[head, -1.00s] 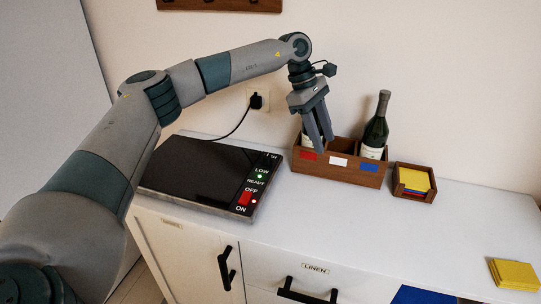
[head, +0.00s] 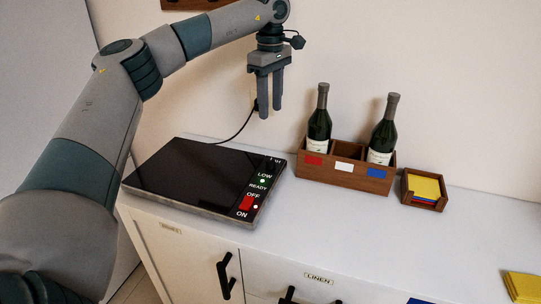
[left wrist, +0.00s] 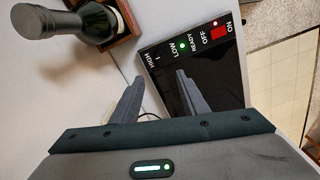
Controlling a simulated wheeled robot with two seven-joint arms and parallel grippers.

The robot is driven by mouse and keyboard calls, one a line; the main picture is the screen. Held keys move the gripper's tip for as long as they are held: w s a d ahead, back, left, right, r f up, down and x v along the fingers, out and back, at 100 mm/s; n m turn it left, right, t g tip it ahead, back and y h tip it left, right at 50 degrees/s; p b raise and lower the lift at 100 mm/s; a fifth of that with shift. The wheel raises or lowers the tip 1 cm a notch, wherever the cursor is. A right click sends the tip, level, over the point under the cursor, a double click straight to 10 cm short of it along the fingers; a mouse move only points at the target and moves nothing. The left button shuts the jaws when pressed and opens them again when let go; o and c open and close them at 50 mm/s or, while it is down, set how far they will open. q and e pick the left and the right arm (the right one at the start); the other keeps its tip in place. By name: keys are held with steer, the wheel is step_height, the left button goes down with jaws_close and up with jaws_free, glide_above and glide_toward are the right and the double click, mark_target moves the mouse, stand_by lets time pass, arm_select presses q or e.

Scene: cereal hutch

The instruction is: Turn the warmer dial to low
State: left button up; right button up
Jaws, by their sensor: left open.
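The warmer (head: 190,172) is a flat black plate on the left of the counter. Its right-hand strip is lettered HIGH, LOW, READY, OFF and ON. A green light (head: 262,181) glows near LOW and READY; it also shows in the left wrist view (left wrist: 182,45). A red switch (head: 247,203) sits between OFF and ON, with a small lit dot beside it. I cannot make out a dial knob clearly. My left gripper (head: 270,112) is open and empty, fingers pointing down, above and behind the warmer's right end. In the left wrist view its fingers (left wrist: 158,80) hide part of the warmer.
A wooden crate (head: 322,178) with two dark bottles, one at each end, stands right of the warmer. A small wooden box (head: 409,196) of coloured cards is farther right. A black cord (head: 238,131) runs up the wall.

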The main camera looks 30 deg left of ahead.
mark_target(270, 160)
arm_select(q)
step_height(270, 160, down, 17)
steer(key=shift+r+p, duration=0.2)
steer(key=shift+p, duration=0.7)
steer(key=shift+f, duration=0.15)
arm_select(e)
steer(key=shift+w+a+r+t, duration=0.25)
steer(key=shift+w+a+t, duration=0.05)
steer(key=shift+w+a, duration=0.2)
steer(key=shift+w+a+r+t, duration=0.2)
steer(key=shift+w+a+t, duration=0.1)
steer(key=shift+w+a, duration=0.2)
steer(key=shift+d, duration=0.15)
arm_select(q)
jaws_close()
arm_select(e)
steer(key=shift+d, duration=0.25)
